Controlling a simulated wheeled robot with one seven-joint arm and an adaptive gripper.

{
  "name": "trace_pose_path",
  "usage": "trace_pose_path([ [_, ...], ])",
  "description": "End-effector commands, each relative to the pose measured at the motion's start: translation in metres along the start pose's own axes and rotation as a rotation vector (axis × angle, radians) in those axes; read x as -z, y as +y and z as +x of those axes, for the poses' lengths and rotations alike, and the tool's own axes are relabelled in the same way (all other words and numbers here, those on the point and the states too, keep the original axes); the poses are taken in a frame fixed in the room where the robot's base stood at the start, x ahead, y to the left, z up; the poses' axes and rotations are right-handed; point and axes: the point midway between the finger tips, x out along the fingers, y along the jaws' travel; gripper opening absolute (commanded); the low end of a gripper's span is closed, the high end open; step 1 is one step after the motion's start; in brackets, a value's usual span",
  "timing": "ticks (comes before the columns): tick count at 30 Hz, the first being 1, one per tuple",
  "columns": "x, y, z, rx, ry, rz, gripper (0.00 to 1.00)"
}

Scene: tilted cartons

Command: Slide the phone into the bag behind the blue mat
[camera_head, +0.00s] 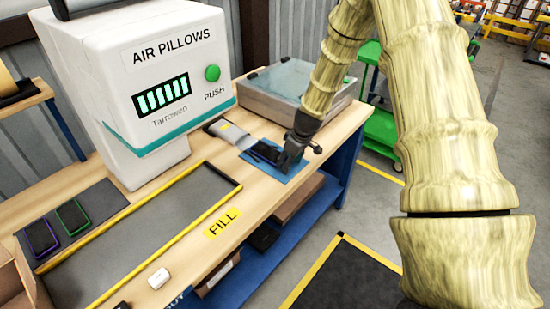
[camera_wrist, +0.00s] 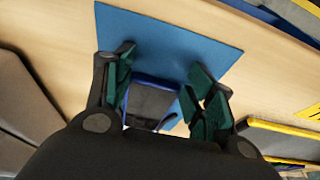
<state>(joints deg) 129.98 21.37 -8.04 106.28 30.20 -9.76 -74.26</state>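The phone (camera_head: 264,151) is dark and lies on the blue mat (camera_head: 286,171). In the wrist view the phone (camera_wrist: 152,101) shows a blue edge and sits between my fingers. My gripper (camera_head: 293,152) is low over the right part of the mat. In the wrist view my gripper (camera_wrist: 162,68) has its fingers apart, one on each side of the phone. I cannot tell whether either finger touches it. My gripper body hides the lower part of the wrist view.
A white air-pillow machine (camera_head: 130,85) stands at the back left. A clear-lidded box (camera_head: 290,88) is behind the mat to the right. A yellow-edged dark panel (camera_head: 150,235) and two more phones (camera_head: 57,225) are left. A small white item (camera_head: 158,278) lies near the front.

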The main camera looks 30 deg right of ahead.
Motion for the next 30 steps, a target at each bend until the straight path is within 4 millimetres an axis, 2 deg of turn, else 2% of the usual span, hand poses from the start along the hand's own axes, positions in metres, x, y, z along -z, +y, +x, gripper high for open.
trace_pose_path([
  [15, 0.021, -0.001, 0.007, 0.001, -0.001, -0.001, 0.54],
  [30, 0.026, 0.000, 0.009, 0.000, 0.000, -0.001, 0.54],
])
